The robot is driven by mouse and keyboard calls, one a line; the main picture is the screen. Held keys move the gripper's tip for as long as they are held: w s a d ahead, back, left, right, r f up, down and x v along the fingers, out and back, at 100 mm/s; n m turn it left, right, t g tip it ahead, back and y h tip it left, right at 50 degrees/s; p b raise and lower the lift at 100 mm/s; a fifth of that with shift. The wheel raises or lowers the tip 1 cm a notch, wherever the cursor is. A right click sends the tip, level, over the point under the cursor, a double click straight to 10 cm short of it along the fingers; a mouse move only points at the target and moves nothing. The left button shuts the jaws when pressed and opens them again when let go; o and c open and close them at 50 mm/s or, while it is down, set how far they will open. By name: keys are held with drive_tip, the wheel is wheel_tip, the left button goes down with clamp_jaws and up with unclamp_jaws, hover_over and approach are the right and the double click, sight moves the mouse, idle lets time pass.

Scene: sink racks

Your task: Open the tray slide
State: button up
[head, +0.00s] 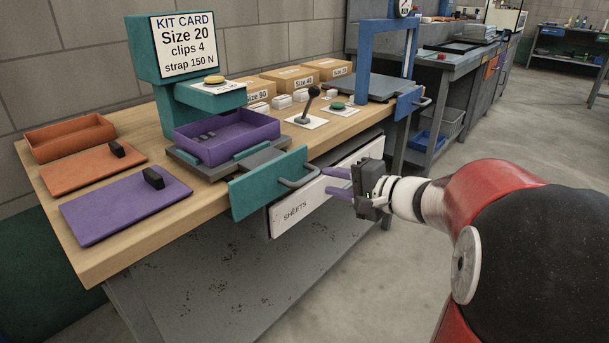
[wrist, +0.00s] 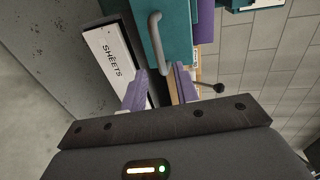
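A teal front panel (head: 250,190) with a grey bar handle (head: 299,180) stands at the table's front edge, below the purple tray (head: 228,137) on its dark grey plate (head: 190,166). My gripper (head: 326,181) is just right of the handle, its two purple fingers apart with nothing held. In the wrist view, the handle (wrist: 156,40) lies straight ahead of my gripper (wrist: 160,78), its near end close to the fingertips. I cannot tell whether that end reaches between them. The teal panel (wrist: 178,30) shows beside it.
A white drawer front marked SHEETS (head: 292,212) sits just below the teal panel, close under my fingers. A blue slide front (head: 409,103) with its own handle is farther right. A joystick (head: 308,106) stands on the tabletop. The floor in front is clear.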

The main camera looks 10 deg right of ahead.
sight(311, 178)
drive_tip(key=p+x, duration=0.1)
drive_tip(key=x, duration=0.6)
drive_tip(key=shift+w+a, duration=0.1)
drive_tip(key=shift+a, duration=0.05)
clamp_jaws()
